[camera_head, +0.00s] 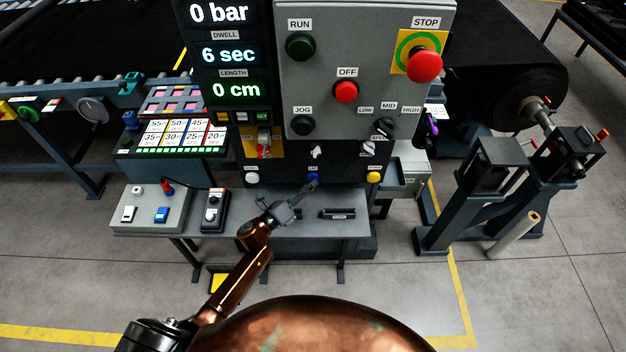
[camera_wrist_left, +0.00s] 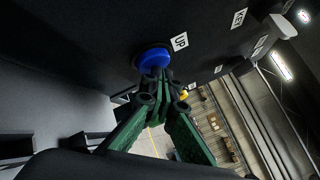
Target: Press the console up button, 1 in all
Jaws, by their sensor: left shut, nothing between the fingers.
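The console's blue up button (camera_head: 313,177) sits low on the dark front of the console, between a white and a yellow button. In the left wrist view the blue button (camera_wrist_left: 152,60) shows large beside its UP label (camera_wrist_left: 179,42). My left gripper (camera_head: 309,187) is shut and empty, its tips just in front of the blue button. In the left wrist view its green fingers (camera_wrist_left: 163,78) overlap the button's lower edge; I cannot tell if they touch it. My right gripper is not in view.
A white button (camera_head: 252,177) and a yellow button (camera_head: 374,177) flank the blue one. Above are switches and a red stop button (camera_head: 424,66). A low shelf (camera_head: 290,226) with a grey control box (camera_head: 150,212) stands below. The display reads 0 bar, 6 sec, 0 cm.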

